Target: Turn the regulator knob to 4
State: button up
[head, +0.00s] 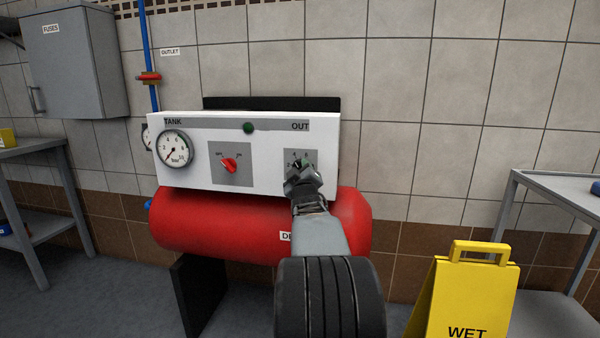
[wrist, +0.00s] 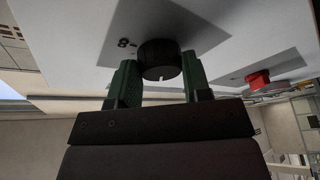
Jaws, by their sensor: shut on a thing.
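The regulator knob (wrist: 160,58) is black and round, on a grey plate (wrist: 190,42) of the white panel. A white mark shows on its face in the wrist view, and a numeral 8 is printed beside it. My gripper (wrist: 155,80) is shut on the knob, with one green finger on each side. In the head view my gripper (head: 301,170) covers most of the knob, and small scale figures show above it. I cannot read there which figure the knob points to.
The white panel (head: 260,180) also carries a TANK gauge (head: 174,148), a red switch (head: 229,165) and a green lamp (head: 249,127). A red tank (head: 215,220) lies below. A yellow wet sign (head: 465,290) stands right, before a grey table (head: 560,190).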

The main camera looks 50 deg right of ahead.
jog(key=o, duration=0.9)
jog(key=shift+s, duration=0.1)
jog(key=p+v, duration=0.1)
jog(key=v, duration=1.2)
jog(key=shift+s+a+f+p, duration=0.2)
jog(key=shift+s+a+p, duration=0.05)
jog(key=shift+p, duration=0.05)
